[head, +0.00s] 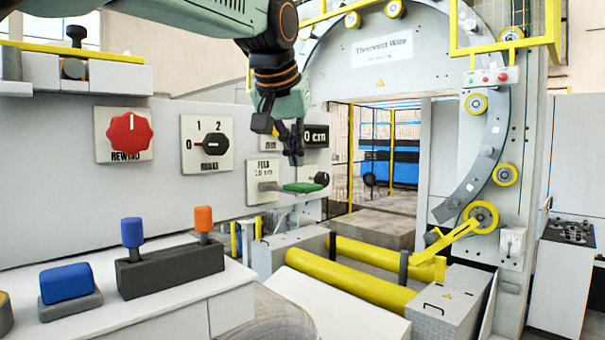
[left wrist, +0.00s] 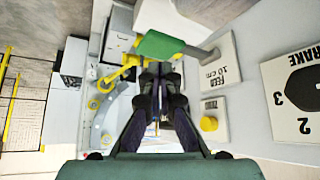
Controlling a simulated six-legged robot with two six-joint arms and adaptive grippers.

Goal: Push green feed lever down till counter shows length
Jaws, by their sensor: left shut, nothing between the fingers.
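The green feed lever (head: 303,187) sticks out to the right from the white panel marked FEED 10 cm (head: 263,180). Its green handle also shows at the top of the left wrist view (left wrist: 160,45). My left gripper (head: 293,158) hangs in front of the control wall, fingers pointing down, just above the lever in the picture. In the left wrist view its fingers (left wrist: 160,78) are together and empty, with the tips close to the green handle; I cannot tell if they touch. The dark counter (head: 316,136) reads "0 cm", its left part hidden by my gripper. My right gripper is not in view.
Left of the lever are a red REWIND knob (head: 129,134) and a black BRAKE selector (head: 207,143). A blue button (head: 67,283) and a dark block with blue and orange levers (head: 170,268) stand below. Yellow rollers (head: 350,275) and a large grey ring (head: 495,130) lie beyond.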

